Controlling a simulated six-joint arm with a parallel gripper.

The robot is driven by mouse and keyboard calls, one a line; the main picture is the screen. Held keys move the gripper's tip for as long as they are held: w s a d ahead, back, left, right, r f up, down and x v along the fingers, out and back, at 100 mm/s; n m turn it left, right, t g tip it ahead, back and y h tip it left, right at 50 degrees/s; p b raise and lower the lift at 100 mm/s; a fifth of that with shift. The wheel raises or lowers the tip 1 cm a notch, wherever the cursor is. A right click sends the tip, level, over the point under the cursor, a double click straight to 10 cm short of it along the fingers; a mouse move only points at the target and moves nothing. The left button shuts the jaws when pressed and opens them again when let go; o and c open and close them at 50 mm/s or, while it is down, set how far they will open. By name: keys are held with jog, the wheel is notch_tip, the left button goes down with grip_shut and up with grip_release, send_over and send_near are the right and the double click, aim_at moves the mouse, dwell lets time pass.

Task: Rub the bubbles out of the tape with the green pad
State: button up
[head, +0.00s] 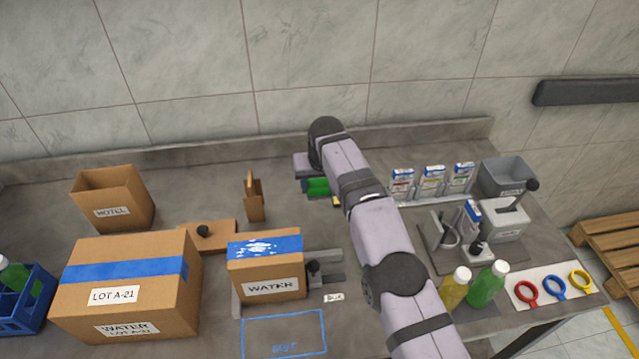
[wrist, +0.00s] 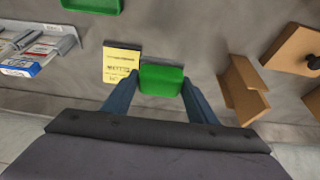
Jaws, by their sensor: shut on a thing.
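The green pad (wrist: 162,80) is between the two blue fingers of my gripper (wrist: 161,84) in the wrist view, and the gripper is shut on it. In the head view the green pad (head: 317,187) shows beside my arm, at the back of the bench; my fingers are mostly hidden there. I cannot tell whether the pad is clear of the surface. The blue tape (head: 239,250) lies across the top of the small WATER box (head: 262,287), with several white bubble patches on it. The box is to the left and in front of my gripper.
A yellow note (wrist: 121,64) lies beside the pad. A small open cardboard piece (head: 254,197) stands between gripper and boxes. The large LOT A-21 box (head: 120,300) is left of the WATER box. Bottles (head: 487,284) and small cartons (head: 432,180) are right of my arm.

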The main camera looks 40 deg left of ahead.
jog(key=s+d+r+n+g+y+p, duration=0.1)
jog(key=s+r+n+g+p, duration=0.4)
jog(key=s+r+n, duration=0.5)
notch_tip(320, 180, up, 6)
jog(key=n+g+h+p, duration=0.1)
jog(key=n+p, duration=0.4)
jog(key=n, duration=0.3)
send_over(266, 247)
jog(key=w+d, duration=0.1)
jog(key=shift+w+d+f+b, duration=0.1)
jog(key=shift+d+f+b, duration=0.05)
jog(key=shift+f+b, duration=2.75)
notch_tip(266, 247, down, 3)
jog(key=shift+s+a+r+p, duration=0.15)
jog(key=shift+s+a+p, duration=0.4)
jog(key=shift+s, duration=0.05)
jog(key=shift+c, duration=0.4)
jog(key=shift+s+a+p, duration=1.2)
jog(key=shift+s+a, duration=0.95)
jog(key=shift+w+d+f+b, duration=0.2)
jog(key=shift+w+d+b, duration=0.1)
jog(key=shift+w+d, duration=0.15)
jog(key=shift+w+d+b, duration=1.15)
jog(key=shift+w+d, duration=1)
jog(key=shift+w, duration=0.05)
jog(key=shift+w+d+r, duration=0.15)
jog(key=shift+r, duration=0.15)
notch_tip(266, 247, up, 8)
jog(key=p, duration=0.5)
